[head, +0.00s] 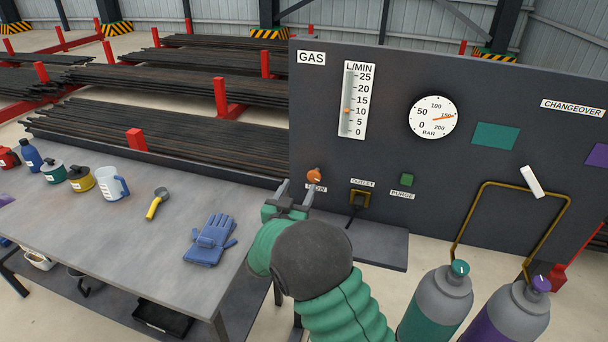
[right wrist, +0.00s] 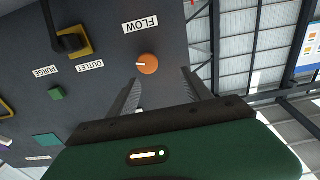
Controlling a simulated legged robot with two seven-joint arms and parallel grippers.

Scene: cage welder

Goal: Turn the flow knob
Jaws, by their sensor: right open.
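The orange flow knob (head: 314,175) sits low on the grey gas panel, above the FLOW label. In the right wrist view the knob (right wrist: 148,64) has a white mark on its face. My right gripper (head: 297,190) is open, its two fingers pointing at the panel. In the right wrist view the fingers (right wrist: 160,85) stand apart with the knob ahead, near the gap between their tips; I see no contact. The flow gauge (head: 354,100) above has its orange marker near 10. My left gripper is not in view.
The outlet (head: 360,198) and the green purge button (head: 407,180) are right of the knob. A grey shelf (head: 385,248) juts out below. Gas cylinders (head: 440,305) stand front right. A workbench (head: 130,240) with blue gloves (head: 211,240) is at left.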

